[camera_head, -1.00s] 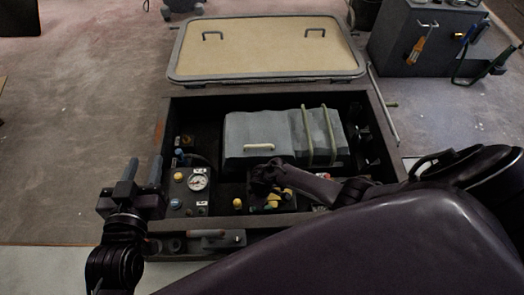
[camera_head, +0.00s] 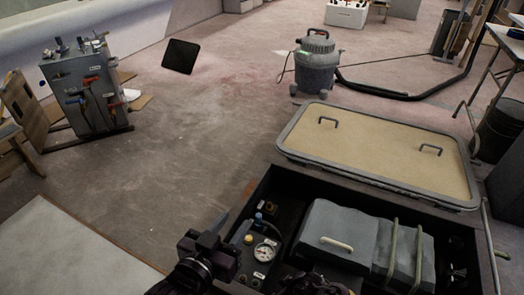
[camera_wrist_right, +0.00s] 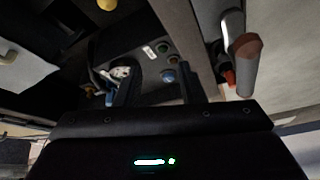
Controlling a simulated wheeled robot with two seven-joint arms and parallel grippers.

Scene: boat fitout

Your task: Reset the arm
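My left gripper (camera_head: 231,229) is at the bottom of the head view, beside the near left corner of the dark open box (camera_head: 268,190). Its two fingers stand apart with nothing seen between them. My right gripper (camera_wrist_right: 158,80) shows in the right wrist view with its fingers apart and empty. Behind the fingers is a dark panel with coloured buttons (camera_wrist_right: 168,75). In the head view only a dark part of my right arm shows at the bottom edge, and its fingers cannot be made out there.
A grey ribbed cover (camera_head: 345,225) and a pressure gauge (camera_head: 264,253) sit inside the box. The tan hatch lid (camera_head: 380,150) lies behind it.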

